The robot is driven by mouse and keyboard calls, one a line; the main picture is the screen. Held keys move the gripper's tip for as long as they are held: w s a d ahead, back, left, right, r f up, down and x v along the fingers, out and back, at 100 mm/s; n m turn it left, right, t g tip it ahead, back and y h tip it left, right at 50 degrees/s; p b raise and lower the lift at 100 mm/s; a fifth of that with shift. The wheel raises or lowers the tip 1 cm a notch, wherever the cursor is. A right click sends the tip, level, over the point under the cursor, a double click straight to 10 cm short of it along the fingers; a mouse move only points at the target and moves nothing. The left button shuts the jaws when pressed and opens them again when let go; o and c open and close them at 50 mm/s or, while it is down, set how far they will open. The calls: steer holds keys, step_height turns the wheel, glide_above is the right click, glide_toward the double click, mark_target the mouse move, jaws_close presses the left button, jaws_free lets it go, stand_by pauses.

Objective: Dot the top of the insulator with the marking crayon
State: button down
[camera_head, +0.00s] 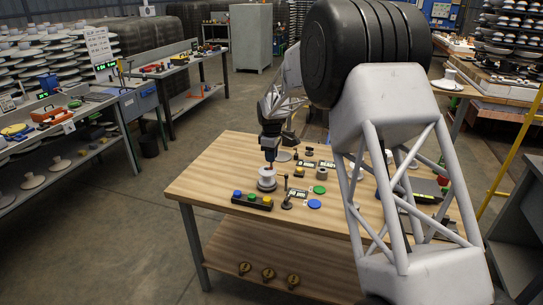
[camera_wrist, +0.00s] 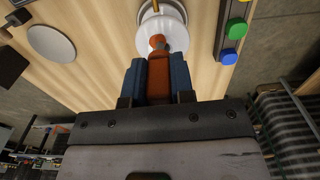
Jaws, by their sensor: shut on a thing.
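My gripper (camera_head: 269,150) points down over the wooden workbench. In the wrist view its two blue fingers (camera_wrist: 158,78) are shut on the marking crayon (camera_wrist: 158,68), a reddish-brown stick. The crayon's tip reaches over the white insulator (camera_wrist: 172,22), a round disc at the top of the wrist view. In the head view the insulator (camera_head: 267,175) stands upright on a dark round base near the bench's left front, directly below my gripper. The crayon shows there as a thin strip just above it. I cannot tell whether the tip touches the insulator's top.
The bench's (camera_head: 215,180) left end is bare.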

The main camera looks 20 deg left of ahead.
steer(key=shift+f, duration=0.1)
steer(key=shift+r, duration=3.55)
